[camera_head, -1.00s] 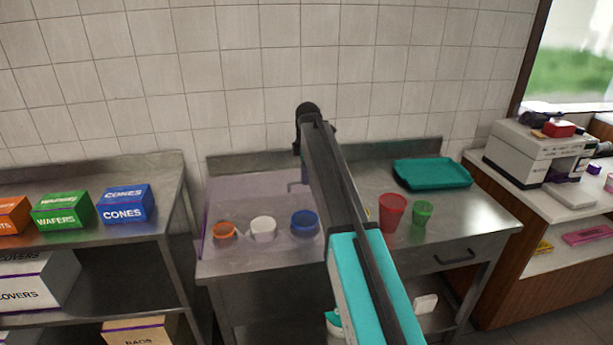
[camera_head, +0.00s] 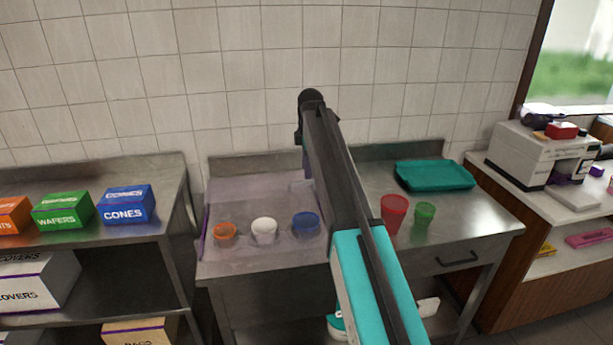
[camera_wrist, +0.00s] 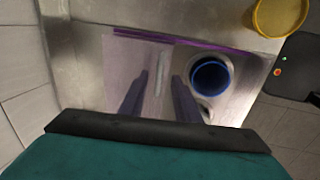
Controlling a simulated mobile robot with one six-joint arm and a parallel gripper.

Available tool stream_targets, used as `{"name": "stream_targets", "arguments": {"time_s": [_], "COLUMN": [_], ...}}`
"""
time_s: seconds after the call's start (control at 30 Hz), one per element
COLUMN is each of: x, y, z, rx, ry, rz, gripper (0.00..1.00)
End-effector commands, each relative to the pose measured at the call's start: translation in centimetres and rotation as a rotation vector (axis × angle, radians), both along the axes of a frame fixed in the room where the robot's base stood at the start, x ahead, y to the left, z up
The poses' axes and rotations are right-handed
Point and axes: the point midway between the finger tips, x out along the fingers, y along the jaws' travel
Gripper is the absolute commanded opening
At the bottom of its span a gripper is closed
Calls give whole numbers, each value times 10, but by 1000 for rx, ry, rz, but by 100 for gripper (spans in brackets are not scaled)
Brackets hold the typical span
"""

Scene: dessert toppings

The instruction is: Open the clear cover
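The clear cover (camera_head: 262,192) is a see-through, faintly purple panel at the left of the steel counter, with a purple edge (camera_head: 204,232). It lies over orange (camera_head: 225,232), white (camera_head: 263,231) and blue (camera_head: 306,224) containers. In the wrist view the cover (camera_wrist: 130,65) shows its purple edge along the top and a pale upright strip, perhaps a handle (camera_wrist: 161,73). My gripper (camera_wrist: 159,90) has two separate fingers, one on each side of that strip, with a gap between them. I cannot tell whether they touch the cover. My arm hides the cover's right side in the head view.
A red cup (camera_head: 394,214), a green cup (camera_head: 423,217) and a teal tray (camera_head: 434,175) stand on the counter's right half. A yellow cup (camera_wrist: 281,14) shows in the wrist view. A tiled wall (camera_head: 240,80) rises behind. Boxes (camera_head: 127,206) stand on the left shelf.

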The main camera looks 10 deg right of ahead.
Motion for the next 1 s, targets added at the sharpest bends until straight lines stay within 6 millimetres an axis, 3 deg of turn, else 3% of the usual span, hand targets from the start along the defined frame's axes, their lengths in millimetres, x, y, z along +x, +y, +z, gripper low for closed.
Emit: {"name": "stream_targets", "arguments": {"time_s": [0.6, 1.0], "x": [-15, -18], "y": [0, 0], "z": [81, 91], "rx": [0, 0], "ry": [-1, 1], "rz": [0, 0], "gripper": [29, 29]}}
